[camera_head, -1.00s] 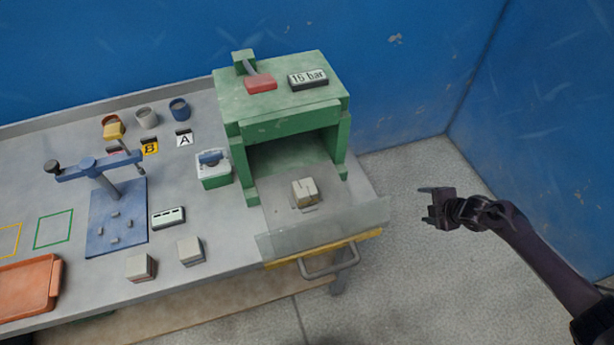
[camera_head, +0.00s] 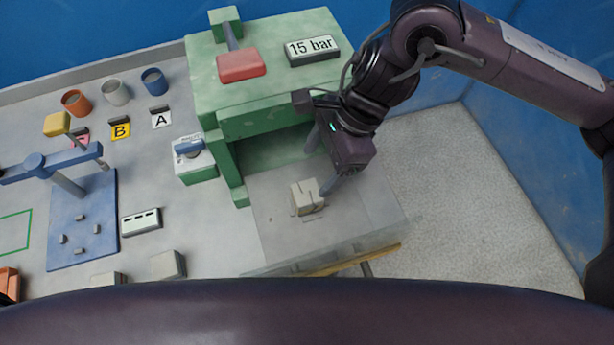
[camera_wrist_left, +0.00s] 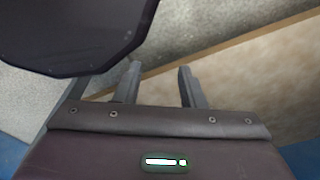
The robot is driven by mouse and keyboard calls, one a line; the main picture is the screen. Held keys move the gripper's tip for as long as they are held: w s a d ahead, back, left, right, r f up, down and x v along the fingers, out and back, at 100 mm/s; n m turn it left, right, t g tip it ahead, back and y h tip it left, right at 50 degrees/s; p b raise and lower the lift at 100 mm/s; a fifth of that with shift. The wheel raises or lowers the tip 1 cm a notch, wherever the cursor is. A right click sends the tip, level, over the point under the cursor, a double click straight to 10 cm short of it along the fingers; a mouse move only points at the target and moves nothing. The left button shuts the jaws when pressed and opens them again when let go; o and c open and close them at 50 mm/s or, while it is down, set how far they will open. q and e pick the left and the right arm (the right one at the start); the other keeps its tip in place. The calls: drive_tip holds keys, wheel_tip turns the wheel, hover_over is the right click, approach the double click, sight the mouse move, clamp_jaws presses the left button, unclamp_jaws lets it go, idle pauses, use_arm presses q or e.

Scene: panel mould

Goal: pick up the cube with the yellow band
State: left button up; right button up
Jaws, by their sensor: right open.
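A pale cube (camera_head: 307,197) with a groove or band down it sits on the grey plate in the green press's mouth. I cannot make out a clear yellow colour on it. My right gripper (camera_head: 316,172) is open just above and to the right of this cube, one finger behind it and one by its right side. I cannot tell if they touch. Two more pale cubes, one (camera_head: 168,265) and another (camera_head: 107,278), stand at the table's front edge, the second partly hidden. My left gripper (camera_wrist_left: 160,70) shows open and empty in the left wrist view.
The green press (camera_head: 265,95) has a red handle and a "15 bar" display (camera_head: 312,49). A clear guard (camera_head: 330,255) runs along its front. A blue clamp fixture (camera_head: 82,225), a green-white box (camera_head: 193,160) and several cups stand to the left.

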sight(307, 192)
drive_tip(key=shift+s+a+f+p, duration=0.3)
drive_tip(key=shift+s+f, duration=0.1)
drive_tip(key=shift+s, duration=0.25)
drive_tip(key=shift+s+a+f+p, duration=0.15)
drive_tip(key=shift+s+f+p, duration=0.2)
drive_tip(key=shift+s, duration=0.25)
drive_tip(key=shift+p+x, duration=0.8)
drive_tip(key=shift+x, duration=0.35)
drive_tip(key=shift+w+a+f+p, duration=0.1)
drive_tip(key=shift+a+f+p, duration=0.05)
drive_tip(key=shift+f, duration=0.45)
drive_tip(key=shift+w+a+f+p, duration=0.1)
drive_tip(key=shift+w+f+p, duration=0.05)
drive_tip(key=shift+f, duration=0.5)
drive_tip(key=shift+s+a+f, duration=0.1)
drive_tip(key=shift+f, duration=0.2)
drive_tip(key=c, duration=1.1)
use_arm(q)
drive_tip(key=s+r, duration=0.1)
drive_tip(key=s, duration=0.1)
drive_tip(key=s+r, duration=0.1)
drive_tip(key=r, duration=0.1)
drive_tip(key=shift+s+a+r, duration=0.1)
drive_tip(key=shift+s+a, duration=0.1)
drive_tip(key=shift+s, duration=0.15)
use_arm(e)
drive_tip(key=shift+r, duration=0.15)
drive_tip(key=shift+c, duration=0.2)
